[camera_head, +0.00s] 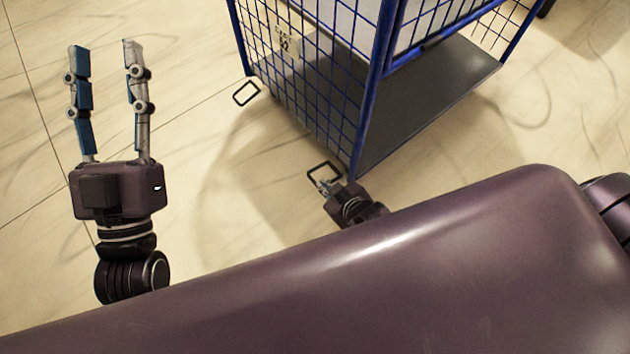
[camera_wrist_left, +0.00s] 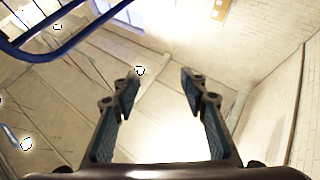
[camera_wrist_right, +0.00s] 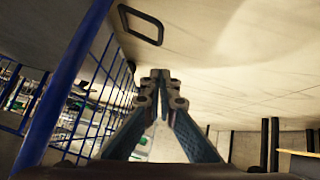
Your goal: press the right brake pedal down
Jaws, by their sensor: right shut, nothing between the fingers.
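The blue wire cart (camera_head: 372,100) has two black loop-shaped brake pedals low at its side. The right pedal (camera_head: 309,171) is by the near corner post; the left pedal (camera_head: 246,93) is further back. My right gripper (camera_head: 325,184) is shut and empty, with its fingertips at the right pedal in the head view; whether they touch is unclear. In the right wrist view, a pedal loop (camera_wrist_right: 158,30) lies beyond the shut fingertips (camera_wrist_right: 159,76), with a gap in the picture. My left gripper (camera_head: 104,45) is open and empty over the floor, left of the cart.
The cart's grey base shelf (camera_head: 430,100) and blue corner post (camera_wrist_right: 62,95) are close beside my right gripper. The tiled floor (camera_head: 200,60) left of the cart is clear. My purple body covers the lower part of the head view.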

